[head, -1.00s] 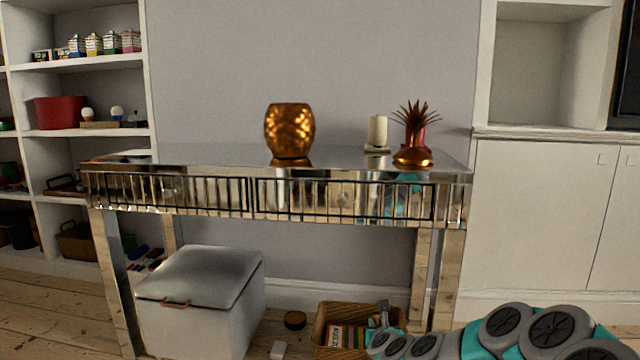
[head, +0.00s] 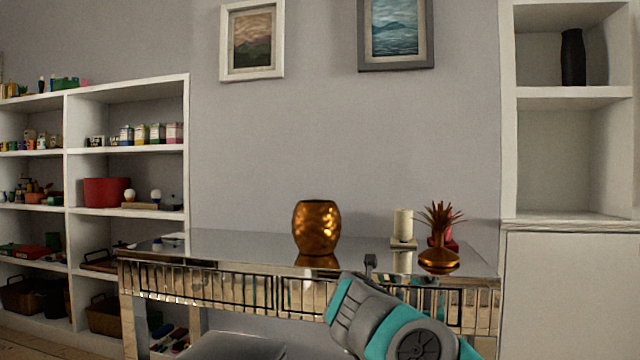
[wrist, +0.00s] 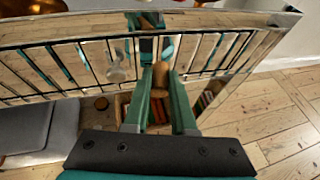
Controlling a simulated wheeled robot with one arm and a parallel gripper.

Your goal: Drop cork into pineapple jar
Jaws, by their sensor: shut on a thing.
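The pineapple jar (head: 317,228) is a gold, dimpled, round pot standing upright on the mirrored table, and its top looks open. Its gold leafy lid (head: 440,242) sits apart from it on the table's right. My gripper (head: 370,262) is in front of the table's front edge, below and right of the jar. In the wrist view my gripper (wrist: 160,82) is shut on the cork (wrist: 161,74), a small tan piece between the fingertips. The cork cannot be made out in the head view. The jar's inside is hidden.
The mirrored table (head: 220,243) has a slatted front edge close to my gripper. A cream candle (head: 403,224) stands left of the lid. A grey box (wrist: 30,125) and a basket (wrist: 122,105) are on the floor below. The tabletop left of the jar is mostly clear.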

